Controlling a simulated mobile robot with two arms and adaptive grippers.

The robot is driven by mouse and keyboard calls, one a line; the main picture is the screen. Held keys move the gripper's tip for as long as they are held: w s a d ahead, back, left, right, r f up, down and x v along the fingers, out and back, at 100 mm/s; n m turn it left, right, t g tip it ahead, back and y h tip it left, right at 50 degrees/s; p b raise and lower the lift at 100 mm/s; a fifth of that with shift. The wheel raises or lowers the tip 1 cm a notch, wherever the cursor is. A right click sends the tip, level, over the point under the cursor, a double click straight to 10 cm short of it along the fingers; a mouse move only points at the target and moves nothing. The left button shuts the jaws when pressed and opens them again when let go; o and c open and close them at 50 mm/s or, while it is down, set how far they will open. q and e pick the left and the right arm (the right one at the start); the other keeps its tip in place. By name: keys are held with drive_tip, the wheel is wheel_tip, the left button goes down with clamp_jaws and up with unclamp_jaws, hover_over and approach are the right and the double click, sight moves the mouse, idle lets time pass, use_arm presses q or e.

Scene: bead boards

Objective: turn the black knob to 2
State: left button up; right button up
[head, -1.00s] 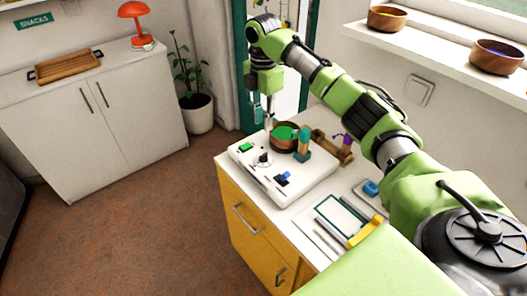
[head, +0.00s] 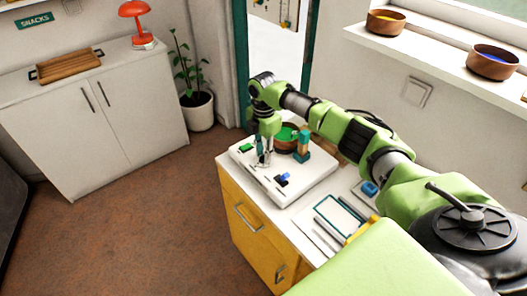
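A white control board (head: 308,187) lies on the cabinet top, with a green control at its left, a blue one at its front and the black knob between them. My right gripper (head: 264,161) points down over the knob's place on the board. Its fingers cover most of the knob, so its pointer and the numbers cannot be read. The fingers are too small to tell whether they are open, shut or touching the knob. My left gripper is not in view.
A brown bowl with green contents (head: 288,132) and a teal and brown upright piece (head: 303,145) stand close behind the board. A framed white panel (head: 338,215) and a blue item (head: 370,188) lie to the right. The yellow cabinet (head: 250,225) drops to open floor.

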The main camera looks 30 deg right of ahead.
clamp_jaws()
drive_tip(key=shift+r+m+p, duration=0.15)
drive_tip(key=shift+m+p, duration=0.35)
drive_tip(key=shift+p, duration=0.15)
drive_tip(key=m+p, duration=0.2)
drive_tip(key=m, duration=0.1)
drive_tip(key=shift+p, duration=0.3)
drive_tip(key=m+p, duration=0.2)
drive_tip(key=m, duration=0.1)
drive_tip(key=shift+m+p, duration=0.55)
drive_tip(key=shift+m, duration=0.75)
